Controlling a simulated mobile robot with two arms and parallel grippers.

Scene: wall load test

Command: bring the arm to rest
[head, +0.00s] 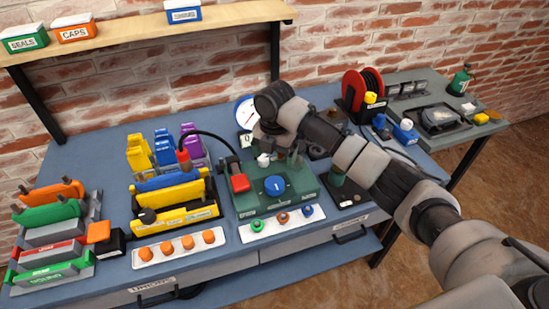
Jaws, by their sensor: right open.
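My right arm (375,175) reaches in from the lower right across the bench. Its wrist bends down above the green fixture (247,203) with the blue round button marked 1 (275,186). My right gripper (279,152) is small and dark here, over the back of the fixture, and open. I see nothing held in it. Whether it touches the fixture is hard to tell. My left gripper is out of view.
Around the fixture are a red block (240,183), a round gauge (245,111) and a black cable. Coloured holders (175,200) stand left; red reels (362,88) stand behind the arm. A shelf (150,35) hangs above. Bare blue bench shows near the back left (90,155).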

